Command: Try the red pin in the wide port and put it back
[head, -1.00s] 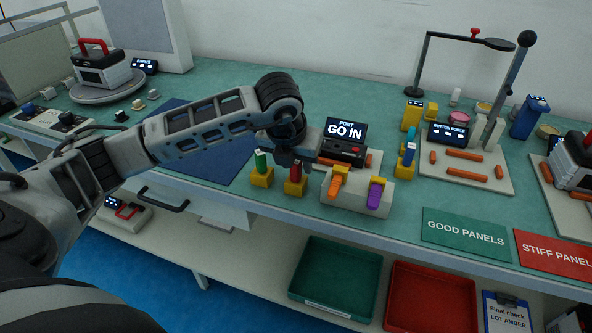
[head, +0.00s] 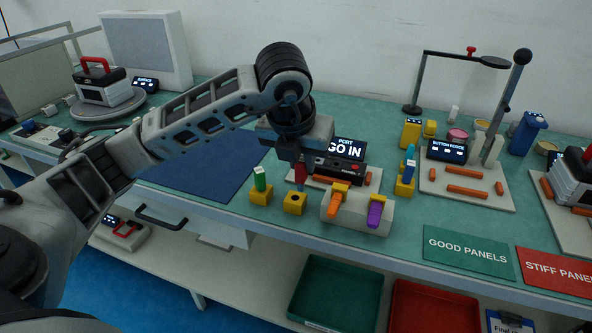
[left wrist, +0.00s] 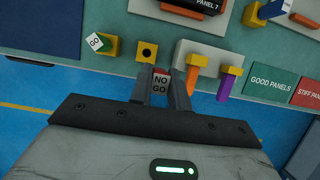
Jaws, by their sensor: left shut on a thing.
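The red pin (head: 300,173) is held upright in my left gripper (head: 300,163). Its grey lower end hangs above and just behind an empty yellow holder (head: 293,204), clear of it. In the left wrist view the pin's top (left wrist: 161,82) reads "NO GO" between the two fingers, and the holder's open hole (left wrist: 147,52) shows beyond. A black panel unit (head: 345,170) stands right of the pin, with a display (head: 347,148) reading "PORT GO IN". My left gripper partly covers it, and I cannot make out the wide port. My right gripper is out of view.
A green pin (head: 260,180) marked "GO" stands in a yellow holder at left. A pale block (head: 357,222) with orange and purple tools (head: 375,213) is close on the right. The blue mat (head: 205,170) is clear.

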